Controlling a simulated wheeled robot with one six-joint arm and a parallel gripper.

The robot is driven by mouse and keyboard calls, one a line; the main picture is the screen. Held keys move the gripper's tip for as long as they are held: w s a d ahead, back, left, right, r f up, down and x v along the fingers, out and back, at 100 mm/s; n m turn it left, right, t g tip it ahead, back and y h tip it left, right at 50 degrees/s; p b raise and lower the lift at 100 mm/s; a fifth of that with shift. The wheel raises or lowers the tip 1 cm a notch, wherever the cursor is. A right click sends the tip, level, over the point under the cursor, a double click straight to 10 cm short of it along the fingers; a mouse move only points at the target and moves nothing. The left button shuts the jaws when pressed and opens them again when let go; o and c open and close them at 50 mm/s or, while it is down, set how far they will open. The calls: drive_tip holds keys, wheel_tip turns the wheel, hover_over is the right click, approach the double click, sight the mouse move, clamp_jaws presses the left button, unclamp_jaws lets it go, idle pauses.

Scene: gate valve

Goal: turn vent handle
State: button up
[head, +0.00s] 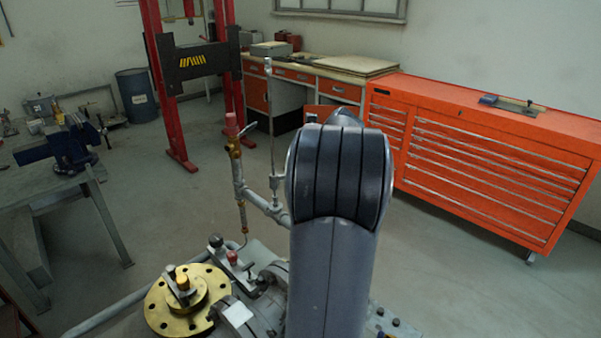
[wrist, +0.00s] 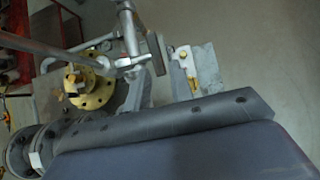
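In the head view a thin grey pipe stands up beside the valve and carries a small brass fitting (head: 234,148) with a short lever (head: 247,128) and a red cap (head: 231,123). This looks like the vent and its handle. A tall thin rod (head: 270,105) stands to its right. My dark arm (head: 338,180) fills the middle of the head view and hides part of the valve. My gripper's fingers do not show in either view. In the wrist view, grey pipework (wrist: 132,45) is near the camera; I cannot pick out the vent handle there with certainty.
A brass flange (head: 162,310) lies at the lower left and also shows in the wrist view (wrist: 98,95). A workbench with a blue vise (head: 68,146) stands left. An orange tool cabinet (head: 490,160) stands right. Floor between them and the valve is clear.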

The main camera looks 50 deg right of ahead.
drive_tip(key=shift+o, duration=1.1)
drive_tip(key=v, duration=1)
drive_tip(key=shift+s+r+b, duration=0.25)
drive_tip(key=shift+r+b, duration=0.05)
drive_tip(key=shift+b, duration=0.15)
